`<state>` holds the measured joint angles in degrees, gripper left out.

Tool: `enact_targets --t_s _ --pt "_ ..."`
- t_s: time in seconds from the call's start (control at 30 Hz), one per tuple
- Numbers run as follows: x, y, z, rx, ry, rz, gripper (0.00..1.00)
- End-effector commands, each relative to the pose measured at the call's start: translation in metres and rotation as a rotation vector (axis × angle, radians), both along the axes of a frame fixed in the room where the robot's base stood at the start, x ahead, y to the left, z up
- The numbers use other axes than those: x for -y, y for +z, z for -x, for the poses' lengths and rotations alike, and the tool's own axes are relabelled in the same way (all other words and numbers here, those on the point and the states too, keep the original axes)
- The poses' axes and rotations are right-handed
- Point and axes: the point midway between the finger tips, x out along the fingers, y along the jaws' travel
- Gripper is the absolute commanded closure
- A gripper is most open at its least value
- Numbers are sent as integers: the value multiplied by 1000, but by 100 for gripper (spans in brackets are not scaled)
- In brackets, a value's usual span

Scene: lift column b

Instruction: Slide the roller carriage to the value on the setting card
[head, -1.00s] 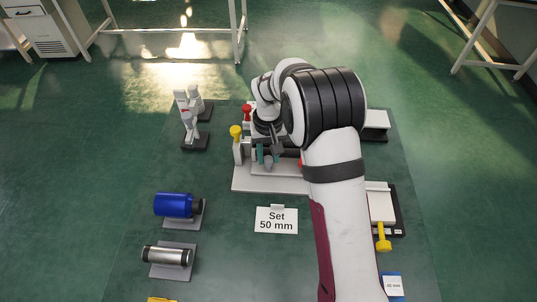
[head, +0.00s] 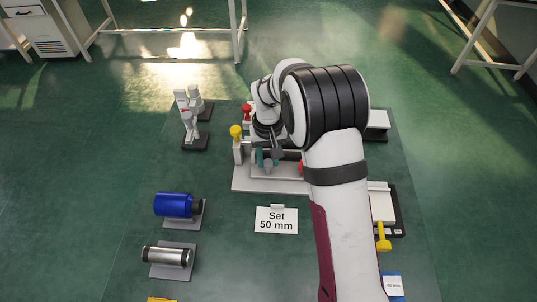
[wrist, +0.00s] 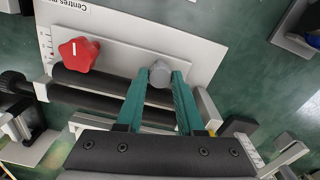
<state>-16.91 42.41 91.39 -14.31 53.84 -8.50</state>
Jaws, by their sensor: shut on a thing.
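The setting card (head: 276,219) stands in front of the fixture and reads "Set 50 mm". The fixture's pale base plate (head: 250,186) lies beyond it, partly behind my arm. In the wrist view my gripper (wrist: 161,76) has its teal fingers on both sides of a grey knob (wrist: 160,80) and is shut on it. A red star knob (wrist: 78,53) sits left of it, above the dark rollers (wrist: 88,82). A scale edge with tick marks shows on the plate (wrist: 190,50), but no value is readable. The head view shows my gripper (head: 267,158) over the fixture's left part.
A yellow knob (head: 236,131) and a red knob (head: 247,111) rise at the fixture's left. A blue cylinder (head: 173,205) and a silver cylinder (head: 167,256) lie at the left. A yellow-handled device (head: 383,240) is at the right. The mat around the card is mostly clear.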

Motion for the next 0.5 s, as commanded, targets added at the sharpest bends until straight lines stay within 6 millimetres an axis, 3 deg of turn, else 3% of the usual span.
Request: enact_targets --t_s 0.1,0.33,0.37,0.5 --pt "1 0 9 -2 0 0 100" --pt "1 0 10 -1 0 0 100" --pt "1 0 9 -1 0 0 60" --pt "1 0 9 -1 0 0 35"
